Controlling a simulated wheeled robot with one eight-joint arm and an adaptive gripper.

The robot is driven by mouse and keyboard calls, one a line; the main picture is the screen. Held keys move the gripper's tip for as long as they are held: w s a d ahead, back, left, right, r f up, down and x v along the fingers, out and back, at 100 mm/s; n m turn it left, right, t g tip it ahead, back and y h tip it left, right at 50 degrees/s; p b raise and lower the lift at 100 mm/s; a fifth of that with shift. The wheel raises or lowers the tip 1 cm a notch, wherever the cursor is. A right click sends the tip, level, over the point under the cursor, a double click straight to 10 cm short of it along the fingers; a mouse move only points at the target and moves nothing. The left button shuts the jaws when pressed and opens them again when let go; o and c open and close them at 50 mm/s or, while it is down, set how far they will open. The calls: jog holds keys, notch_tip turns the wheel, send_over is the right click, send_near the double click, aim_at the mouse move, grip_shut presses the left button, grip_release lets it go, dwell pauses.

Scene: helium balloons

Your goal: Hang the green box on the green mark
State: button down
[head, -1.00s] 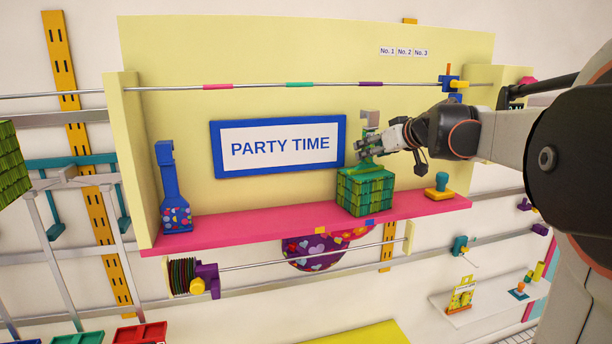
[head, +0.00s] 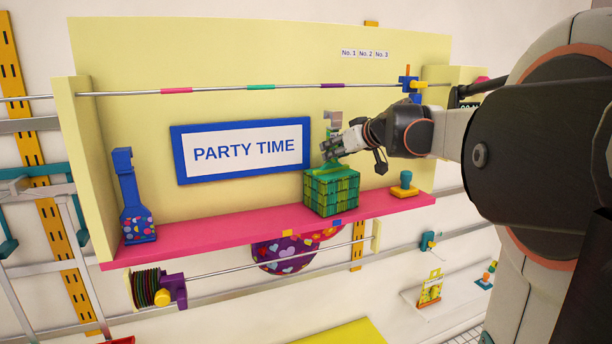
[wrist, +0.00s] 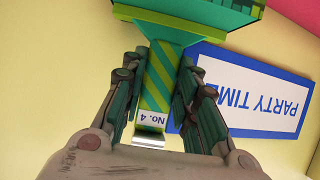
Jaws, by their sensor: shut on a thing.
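The green box (head: 331,191) has a striped green and teal weave and a tapering top with an upright handle. It is at the right half of the pink shelf; I cannot tell whether it rests there or hangs just above. My gripper (head: 333,150) is shut on the handle from the right. In the wrist view, the fingers (wrist: 156,95) flank the striped handle (wrist: 160,78), which has a "No. 4" label and a pale hook-like end. The green mark (head: 261,86) is the middle coloured band on the thin rod (head: 210,88), above and left of the box.
The PARTY TIME sign (head: 243,150) is on the yellow back panel. Pink (head: 176,91) and purple (head: 333,85) bands flank the green mark.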

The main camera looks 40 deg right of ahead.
jog(key=shift+s+r+p, duration=0.3)
jog(key=shift+r, duration=0.35)
jog(key=shift+s+a, duration=0.1)
jog(key=shift+s+r, duration=0.25)
jog(key=shift+s, duration=0.5)
jog(key=s, duration=0.7)
jog(key=shift+a+p, duration=0.25)
jog(key=shift+p, duration=0.15)
